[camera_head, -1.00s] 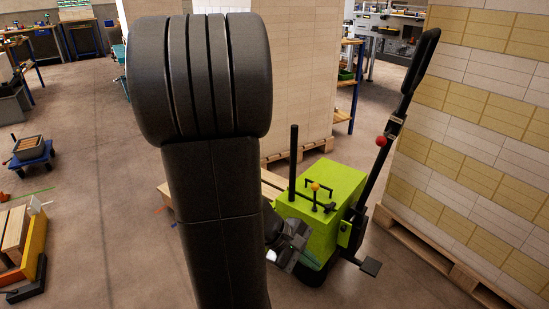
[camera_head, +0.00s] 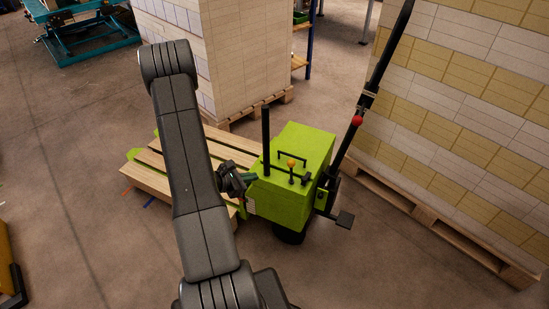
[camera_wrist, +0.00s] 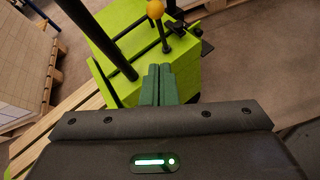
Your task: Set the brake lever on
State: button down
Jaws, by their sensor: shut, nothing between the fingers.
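A lime-green pallet truck body (camera_head: 294,205) stands on the floor. On its top is a short upright lever with an orange knob (camera_head: 291,163); the knob also shows in the wrist view (camera_wrist: 155,9). Which lever is the brake cannot be told from any marking. My gripper (camera_head: 251,178) is at the left side of the green body. In the wrist view my green fingers (camera_wrist: 160,85) are together and empty, pointing at the green body below the knobbed lever. A gap to that lever shows; whether the fingertips touch the body cannot be told.
A tall black post (camera_head: 266,140) rises at the body's left edge. The long tiller with a red ball (camera_head: 357,120) leans up to the right, with a pedal (camera_head: 345,219) below. A wooden pallet (camera_head: 160,175) lies left; stacked reams (camera_head: 465,110) stand right. Floor in front is clear.

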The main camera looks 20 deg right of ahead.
send_near(291, 172)
jog(key=shift+w+d+r+p, duration=0.15)
jog(key=shift+w+d+p, duration=0.1)
jog(key=shift+d, duration=0.35)
jog(key=shift+w+d+r+p, duration=0.1)
jog(key=shift+w+d+p, duration=0.1)
jog(key=shift+d, duration=0.35)
jog(key=shift+w+d+r+p, duration=0.15)
jog(key=shift+w+d, duration=0.1)
jog(key=shift+d, duration=0.35)
jog(key=b, duration=0.1)
jog(key=w+d+r+b, duration=0.1)
jog(key=shift+w+d+n+y+b, duration=0.25)
jog(key=shift+d+n+y+b, duration=0.05)
jog(key=shift+y, duration=0.1)
